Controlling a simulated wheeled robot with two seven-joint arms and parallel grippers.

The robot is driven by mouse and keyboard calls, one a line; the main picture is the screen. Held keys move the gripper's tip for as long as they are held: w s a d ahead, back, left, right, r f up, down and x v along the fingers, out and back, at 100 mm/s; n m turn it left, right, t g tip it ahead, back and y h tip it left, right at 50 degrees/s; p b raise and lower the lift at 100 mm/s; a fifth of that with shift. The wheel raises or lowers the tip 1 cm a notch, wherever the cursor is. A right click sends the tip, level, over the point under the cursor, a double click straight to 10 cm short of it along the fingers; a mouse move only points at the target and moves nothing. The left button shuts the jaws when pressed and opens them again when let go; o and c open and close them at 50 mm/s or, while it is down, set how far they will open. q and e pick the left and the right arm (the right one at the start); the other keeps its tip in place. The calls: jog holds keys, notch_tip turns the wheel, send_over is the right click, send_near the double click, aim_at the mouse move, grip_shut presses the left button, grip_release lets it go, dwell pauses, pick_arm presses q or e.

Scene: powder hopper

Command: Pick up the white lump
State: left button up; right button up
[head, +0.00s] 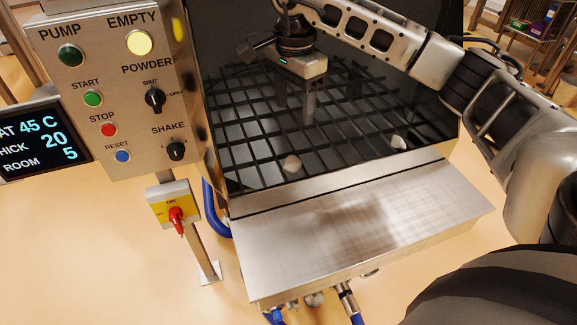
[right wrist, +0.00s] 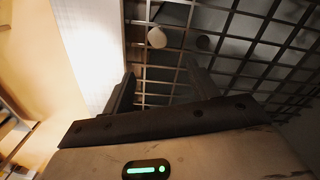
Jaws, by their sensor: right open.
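Two whitish lumps lie on the dark bar grid (head: 235,130) inside the hopper in the head view. One lump (head: 292,165) is near the front middle, and the other lump (head: 398,142) is near the front right. My right gripper (head: 296,115) is open and empty, pointing down over the grid behind the front middle lump. In the right wrist view a pale lump (right wrist: 157,38) shows beyond the open fingers of my right gripper (right wrist: 162,82), apart from them. I cannot tell which lump it is. My left gripper is out of view.
The hopper's steel front ledge (head: 350,225) is bare. A control panel (head: 125,85) with buttons and knobs stands at the left, its EMPTY lamp (head: 139,43) lit yellow. Below it is a red switch (head: 177,218). The hopper's walls surround the grid.

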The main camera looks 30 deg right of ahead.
send_over(293, 161)
jog(key=f, duration=0.9)
jog(key=shift+w+d+f, duration=0.1)
jog(key=shift+w+f, duration=0.1)
jog(key=shift+f, duration=0.15)
jog(key=shift+s+f, duration=0.15)
jog(key=shift+f, duration=2.5)
jog(key=c, duration=1)
